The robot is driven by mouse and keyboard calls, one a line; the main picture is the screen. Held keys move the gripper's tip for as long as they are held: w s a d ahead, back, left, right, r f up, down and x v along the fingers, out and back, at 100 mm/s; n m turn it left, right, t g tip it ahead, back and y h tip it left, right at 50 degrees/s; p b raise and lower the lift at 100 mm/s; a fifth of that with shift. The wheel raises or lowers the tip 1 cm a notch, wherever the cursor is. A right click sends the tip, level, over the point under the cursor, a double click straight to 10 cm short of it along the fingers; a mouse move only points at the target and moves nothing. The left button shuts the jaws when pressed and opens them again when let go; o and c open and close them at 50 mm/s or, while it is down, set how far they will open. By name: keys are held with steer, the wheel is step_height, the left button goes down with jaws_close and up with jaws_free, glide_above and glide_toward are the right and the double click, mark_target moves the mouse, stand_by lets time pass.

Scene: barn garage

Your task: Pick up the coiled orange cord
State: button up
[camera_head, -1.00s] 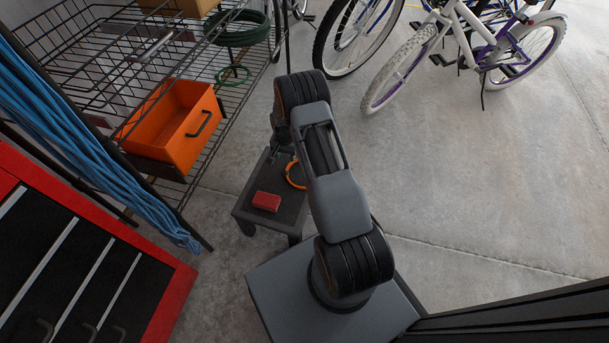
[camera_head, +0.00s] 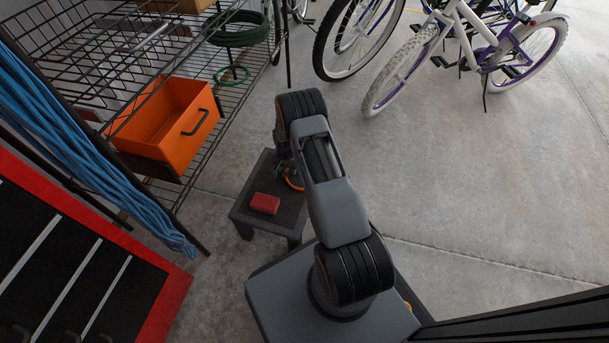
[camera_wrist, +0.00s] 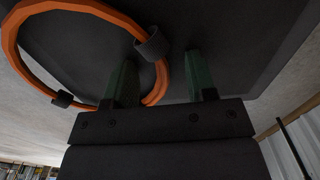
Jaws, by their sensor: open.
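The coiled orange cord (camera_head: 293,181) lies on a small dark stool (camera_head: 291,212), mostly hidden by my arm in the head view. In the wrist view the cord (camera_wrist: 137,29) is a ring with dark bands around it, on the stool's dark top. My gripper (camera_wrist: 163,82) is open, its two green fingers apart. The left finger overlaps the ring's lower right part in the picture, and the right finger is outside the ring. I cannot tell whether a finger touches the cord.
A red box-like object (camera_head: 265,203) lies on the stool, left of the cord. A wire shelf with an orange drawer bin (camera_head: 168,125) stands to the left, and a red tool chest (camera_head: 150,300) at lower left. Bicycles (camera_head: 462,55) stand at the back. The floor on the right is clear.

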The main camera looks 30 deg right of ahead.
jaws_close()
stand_by(0.3)
steer(key=shift+r, duration=0.15)
